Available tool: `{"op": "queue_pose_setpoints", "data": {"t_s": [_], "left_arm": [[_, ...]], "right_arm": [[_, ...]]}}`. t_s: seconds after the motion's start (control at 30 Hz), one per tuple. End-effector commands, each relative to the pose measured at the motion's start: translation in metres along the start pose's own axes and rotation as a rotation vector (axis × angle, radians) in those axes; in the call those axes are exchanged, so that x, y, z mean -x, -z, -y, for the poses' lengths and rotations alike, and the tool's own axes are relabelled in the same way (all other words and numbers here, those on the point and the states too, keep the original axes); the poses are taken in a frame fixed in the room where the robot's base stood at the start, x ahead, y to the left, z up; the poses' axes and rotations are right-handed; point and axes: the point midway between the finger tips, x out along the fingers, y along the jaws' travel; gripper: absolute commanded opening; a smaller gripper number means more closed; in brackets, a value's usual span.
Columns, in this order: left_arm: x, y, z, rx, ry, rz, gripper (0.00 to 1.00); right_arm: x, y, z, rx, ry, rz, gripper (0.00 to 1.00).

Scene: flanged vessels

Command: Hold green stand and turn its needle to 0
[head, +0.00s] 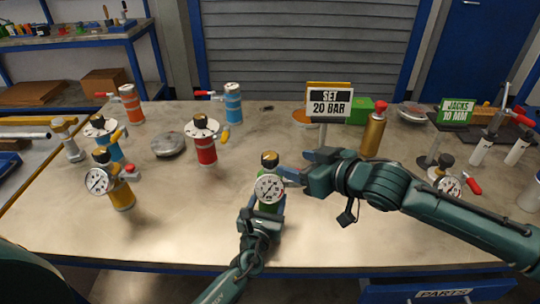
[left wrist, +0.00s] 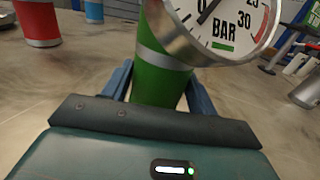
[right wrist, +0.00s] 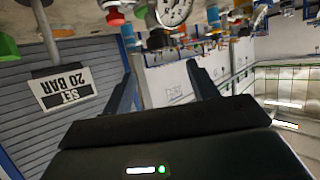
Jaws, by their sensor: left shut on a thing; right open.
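The green stand (head: 268,208) stands near the front of the table, partly hidden by my left gripper (head: 264,212). In the left wrist view, its green body (left wrist: 160,75) is between the fingers, which are shut on it. Its round white gauge (head: 269,188) faces me, and a black-and-brass knob (head: 269,158) tops it. In the left wrist view the gauge (left wrist: 225,25) is cut off; the needle's exact reading cannot be told. My right gripper (head: 296,168) is open just right of the knob. The gauge also shows in the right wrist view (right wrist: 173,10).
A red vessel (head: 205,148) and a yellow vessel (head: 120,192) stand to the left. A "SET 20 BAR" sign (head: 330,102) and a brass cylinder (head: 374,135) stand behind my right gripper. A small gauge (head: 449,186) is at the right. The front left table is clear.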

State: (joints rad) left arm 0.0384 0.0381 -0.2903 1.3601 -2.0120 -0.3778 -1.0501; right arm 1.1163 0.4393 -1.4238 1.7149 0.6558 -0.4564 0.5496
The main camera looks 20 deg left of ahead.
Motion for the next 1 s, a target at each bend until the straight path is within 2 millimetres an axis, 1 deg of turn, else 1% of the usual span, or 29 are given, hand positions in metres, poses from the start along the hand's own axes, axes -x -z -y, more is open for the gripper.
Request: {"op": "queue_pose_setpoints", "data": {"t_s": [0.03,0.3,0.5,0.7,1.0], "left_arm": [[0.000,0.000,0.000,-0.001,0.000,0.001,0.15],[0.000,0.000,0.000,-0.001,0.000,0.001,0.15],[0.000,0.000,0.000,-0.001,0.000,0.001,0.15],[0.000,0.000,0.000,0.000,0.000,0.001,0.15],[0.000,0.000,0.000,0.000,0.000,0.001,0.15]], "right_arm": [[-0.010,0.000,0.001,0.001,0.001,0.001,0.59],[-0.062,0.001,0.001,0.002,0.001,0.001,0.59],[-0.090,0.001,0.001,0.001,0.001,0.001,0.59],[-0.103,0.001,0.001,0.001,0.000,0.000,0.59],[-0.105,0.000,0.001,0.001,0.000,0.000,0.59]]}}
